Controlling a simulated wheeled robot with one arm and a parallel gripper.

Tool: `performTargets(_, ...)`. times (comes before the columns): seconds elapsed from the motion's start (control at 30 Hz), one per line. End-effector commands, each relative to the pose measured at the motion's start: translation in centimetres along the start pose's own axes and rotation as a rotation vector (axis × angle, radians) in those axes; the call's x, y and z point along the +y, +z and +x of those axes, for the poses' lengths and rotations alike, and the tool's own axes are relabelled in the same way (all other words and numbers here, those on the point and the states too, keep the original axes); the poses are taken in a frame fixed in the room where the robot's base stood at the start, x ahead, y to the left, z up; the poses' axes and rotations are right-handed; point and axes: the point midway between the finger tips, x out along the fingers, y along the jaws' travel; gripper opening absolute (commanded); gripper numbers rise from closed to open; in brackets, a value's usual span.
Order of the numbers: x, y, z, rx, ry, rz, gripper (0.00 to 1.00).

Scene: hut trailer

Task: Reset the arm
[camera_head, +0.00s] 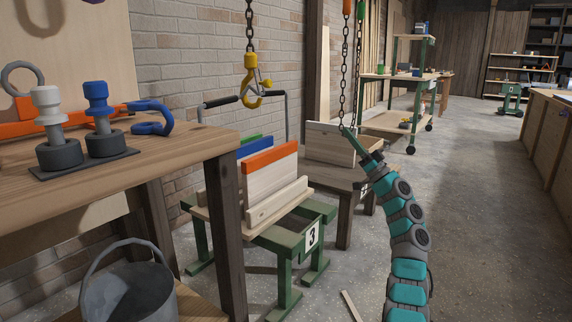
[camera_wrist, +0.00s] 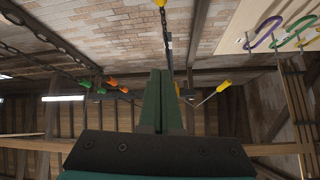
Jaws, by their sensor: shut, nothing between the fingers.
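My arm, teal and grey, rises from the lower right of the head view and bends up and to the left. My gripper (camera_head: 349,134) is at its end, in front of a hanging chain and the wooden box on the dark table. Whether it touches the chain cannot be told. In the wrist view my gripper (camera_wrist: 161,75) shows as two dark green fingers pressed together with nothing between them. They point up toward the brick wall and roof beams.
A yellow hook (camera_head: 250,80) hangs on a chain over a green-legged stand (camera_head: 290,240) holding boards. A workbench (camera_head: 150,150) with white and blue fittings is on the left, a bucket (camera_head: 128,285) below it. Concrete floor (camera_head: 470,200) is open on the right.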

Motion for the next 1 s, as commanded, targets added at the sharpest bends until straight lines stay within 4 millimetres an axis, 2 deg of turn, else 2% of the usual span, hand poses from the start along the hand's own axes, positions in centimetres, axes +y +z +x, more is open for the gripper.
performTargets(0.27, 1.1, 0.1, 1.5, -0.041, 0.035, 0.029, 0.0)
performTargets(0.63, 2.4, 1.0, 5.1, -0.162, 0.116, 0.115, 0.0)
performTargets(0.83, 1.9, 2.8, 7.7, -0.292, 0.184, 0.207, 0.0)
performTargets(1.0, 0.1, 4.5, 9.0, -0.413, 0.24, 0.285, 0.0)
